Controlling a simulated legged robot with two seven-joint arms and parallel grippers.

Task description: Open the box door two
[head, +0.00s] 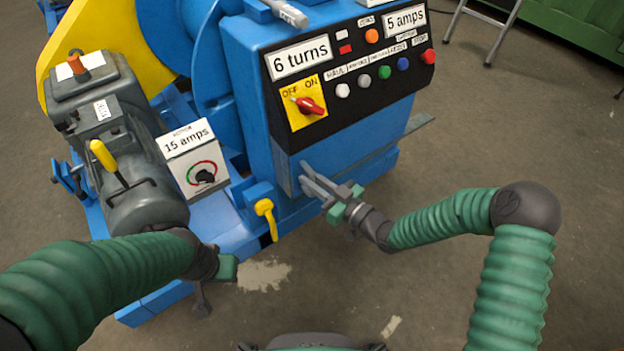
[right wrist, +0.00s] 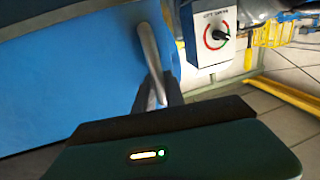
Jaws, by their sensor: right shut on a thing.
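The blue box (head: 340,140) stands under the sloped control panel, and its front face is the door side. My right gripper (head: 308,178) is at the left part of this face, shut on a grey handle there. The exact contact is too small to make out in the head view. In the right wrist view, a grey bar (right wrist: 150,60) stands against the blue panel (right wrist: 75,85), close to the dark finger. My left gripper (head: 213,280) hangs low at the left, by the blue base, apart from the box; its jaws are mostly hidden behind the wrist.
A grey motor (head: 130,150) with a yellow lever and a white dial box (head: 195,160) stand left of the box. A yellow handle (head: 266,215) sticks out just left of my right gripper. The control panel (head: 345,65) overhangs above.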

